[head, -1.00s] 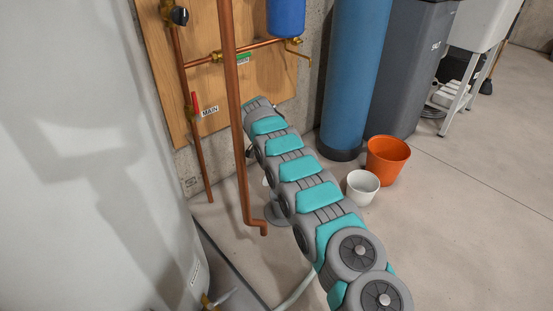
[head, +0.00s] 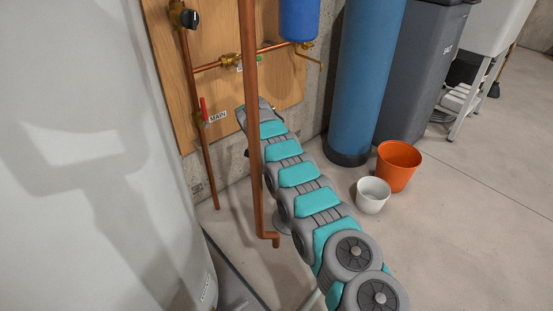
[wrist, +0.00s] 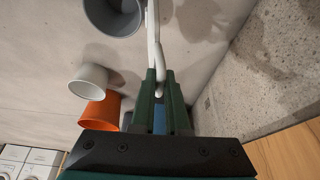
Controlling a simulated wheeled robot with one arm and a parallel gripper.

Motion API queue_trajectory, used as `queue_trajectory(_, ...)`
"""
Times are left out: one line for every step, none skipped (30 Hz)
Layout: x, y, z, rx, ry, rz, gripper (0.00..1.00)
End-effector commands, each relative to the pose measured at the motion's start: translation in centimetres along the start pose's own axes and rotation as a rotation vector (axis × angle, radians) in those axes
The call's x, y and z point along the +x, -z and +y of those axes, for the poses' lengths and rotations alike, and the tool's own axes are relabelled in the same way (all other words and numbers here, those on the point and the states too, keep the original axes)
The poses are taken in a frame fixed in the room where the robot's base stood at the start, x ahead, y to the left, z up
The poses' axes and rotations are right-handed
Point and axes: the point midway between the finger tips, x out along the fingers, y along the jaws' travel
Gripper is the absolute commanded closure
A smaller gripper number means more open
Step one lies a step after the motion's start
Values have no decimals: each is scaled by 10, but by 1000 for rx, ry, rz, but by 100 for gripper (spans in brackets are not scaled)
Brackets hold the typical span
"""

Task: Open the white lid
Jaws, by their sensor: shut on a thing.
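In the wrist view my gripper (wrist: 160,84) has its two dark green fingers close together. They are shut on the near end of a slender white piece (wrist: 153,35), which runs up out of the picture between the fingertips. I cannot tell whether this piece belongs to the white lid, and no whole lid shows in either view. In the head view my arm runs away toward the wooden board, and its own links hide the gripper.
A copper pipe (head: 250,110) stands close on my arm's left. A white tank (head: 100,160) fills the left side. A white bucket (head: 372,196) and an orange bucket (head: 398,168) stand by the blue cylinder (head: 365,80). A grey bucket (wrist: 112,14) shows in the wrist view. Floor at right is clear.

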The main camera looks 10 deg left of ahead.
Motion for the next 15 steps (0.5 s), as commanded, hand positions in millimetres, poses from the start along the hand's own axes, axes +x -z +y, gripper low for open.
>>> queue_trajectory(0, 1, 0, 0, 1, 1, 100)
queue_trajectory(0, 1, 0, 0, 1, 1, 100)
queue_trajectory(0, 1, 0, 0, 2, 1, 100)
queue_trajectory(0, 1, 0, 0, 2, 1, 100)
queue_trajectory(0, 1, 0, 0, 1, 1, 100)
queue_trajectory(0, 1, 0, 0, 1, 2, 100)
queue_trajectory(0, 1, 0, 0, 2, 2, 100)
queue_trajectory(0, 1, 0, 0, 2, 2, 100)
queue_trajectory(0, 1, 0, 0, 2, 2, 100)
queue_trajectory(0, 1, 0, 0, 2, 2, 100)
queue_trajectory(-1, 1, 0, 0, 2, 2, 87)
queue_trajectory(-1, 1, 0, 0, 2, 2, 82)
queue_trajectory(0, 1, 0, 0, 2, 2, 79)
queue_trajectory(0, 1, 0, 0, 2, 1, 75)
queue_trajectory(0, 1, 0, 0, 1, 1, 71)
